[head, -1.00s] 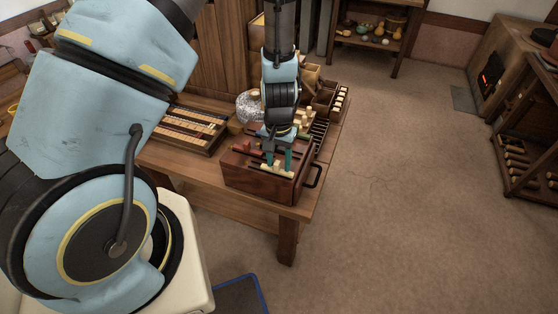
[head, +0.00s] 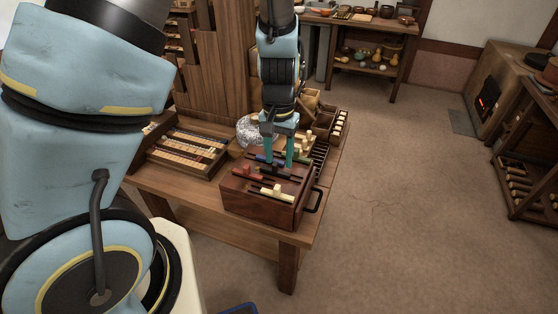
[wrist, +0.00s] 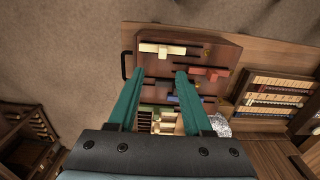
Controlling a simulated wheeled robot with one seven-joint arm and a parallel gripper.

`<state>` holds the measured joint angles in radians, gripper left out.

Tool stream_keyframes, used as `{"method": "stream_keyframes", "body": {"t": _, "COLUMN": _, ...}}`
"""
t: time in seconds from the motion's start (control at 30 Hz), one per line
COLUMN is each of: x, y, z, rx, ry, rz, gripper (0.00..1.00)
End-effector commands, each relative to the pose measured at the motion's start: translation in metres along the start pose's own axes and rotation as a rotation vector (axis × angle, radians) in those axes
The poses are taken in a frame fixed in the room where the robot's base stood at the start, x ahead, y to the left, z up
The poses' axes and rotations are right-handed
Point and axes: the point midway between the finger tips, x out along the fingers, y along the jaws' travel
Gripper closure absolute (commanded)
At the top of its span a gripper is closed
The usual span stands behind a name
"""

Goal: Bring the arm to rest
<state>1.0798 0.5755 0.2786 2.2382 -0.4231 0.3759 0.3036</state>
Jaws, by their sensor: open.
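My gripper (head: 279,163) hangs over the wooden box on the table, its two teal fingers apart and nothing between them. In the wrist view my gripper (wrist: 160,76) is spread open above the same box. The dark red-brown box (head: 255,206) has slots in its top, with a cream slider (head: 277,193), a red slider (head: 247,172) and a blue one partly behind the fingers. The cream slider (wrist: 163,49) and the red slider (wrist: 210,73) also show in the wrist view, clear of the fingers. A black handle (head: 315,200) is on the box's right side.
The box stands near the front right corner of a wooden table (head: 180,190). A tray of coloured strips (head: 187,150) lies to the left, a crumpled silvery ball (head: 250,129) behind. Compartment trays (head: 332,125) stand at the back right. Open floor (head: 400,200) lies to the right.

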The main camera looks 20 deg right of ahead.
Motion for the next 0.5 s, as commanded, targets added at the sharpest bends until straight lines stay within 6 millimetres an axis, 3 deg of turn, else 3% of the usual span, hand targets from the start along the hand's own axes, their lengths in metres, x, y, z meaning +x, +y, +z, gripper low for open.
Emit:
{"method": "stream_keyframes", "body": {"t": 0.37, "x": -0.001, "y": -0.001, "z": 0.000, "rx": -0.004, "ry": 0.000, "rz": 0.001, "gripper": 0.50}}
{"method": "stream_keyframes", "body": {"t": 0.5, "x": -0.012, "y": -0.022, "z": 0.005, "rx": -0.056, "ry": 0.008, "rz": 0.013, "gripper": 0.50}}
